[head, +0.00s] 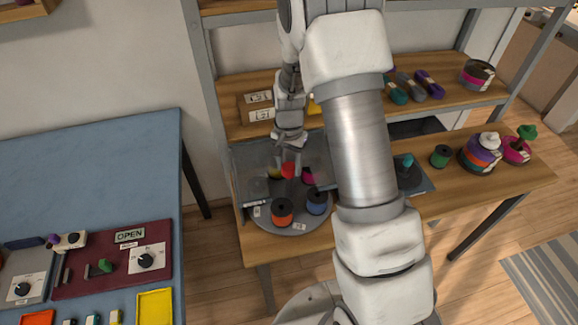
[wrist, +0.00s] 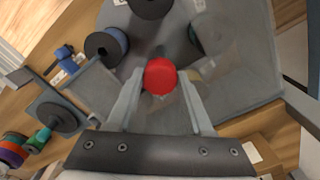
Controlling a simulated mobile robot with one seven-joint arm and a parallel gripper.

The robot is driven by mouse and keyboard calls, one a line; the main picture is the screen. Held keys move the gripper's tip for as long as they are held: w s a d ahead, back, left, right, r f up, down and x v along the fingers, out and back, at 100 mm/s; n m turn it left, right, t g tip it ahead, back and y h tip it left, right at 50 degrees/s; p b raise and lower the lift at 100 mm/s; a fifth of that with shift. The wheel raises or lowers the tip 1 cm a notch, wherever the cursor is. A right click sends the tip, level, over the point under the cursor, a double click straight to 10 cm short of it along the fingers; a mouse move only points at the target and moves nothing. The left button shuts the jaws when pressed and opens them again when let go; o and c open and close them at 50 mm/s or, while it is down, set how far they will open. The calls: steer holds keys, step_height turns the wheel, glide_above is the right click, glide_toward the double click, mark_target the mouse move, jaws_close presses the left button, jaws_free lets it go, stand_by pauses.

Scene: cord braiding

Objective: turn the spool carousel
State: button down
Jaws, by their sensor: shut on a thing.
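The spool carousel (head: 301,213) is a grey round turntable on the wooden bench, with small white labels near its rim. It carries an orange spool (head: 282,212), a blue spool (head: 317,202), a magenta spool (head: 308,175) and a yellow one (head: 274,173) partly hidden. A red round knob (head: 288,170) stands near its middle. My gripper (head: 290,157) reaches down to the knob from above. In the wrist view my gripper (wrist: 161,82) has its fingers on both sides of the red knob (wrist: 160,75), shut on it. The blue spool (wrist: 106,46) also shows there.
My arm hides part of the bench right of the carousel. A shelf (head: 235,85) runs above. A blue table (head: 90,150) with control panels is at left.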

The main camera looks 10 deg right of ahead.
steer(key=shift+n+b, duration=0.85)
steer(key=shift+n, duration=1.75)
steer(key=shift+c, duration=1.5)
jaws_free()
step_height(320, 180, up, 18)
steer(key=shift+f, duration=0.25)
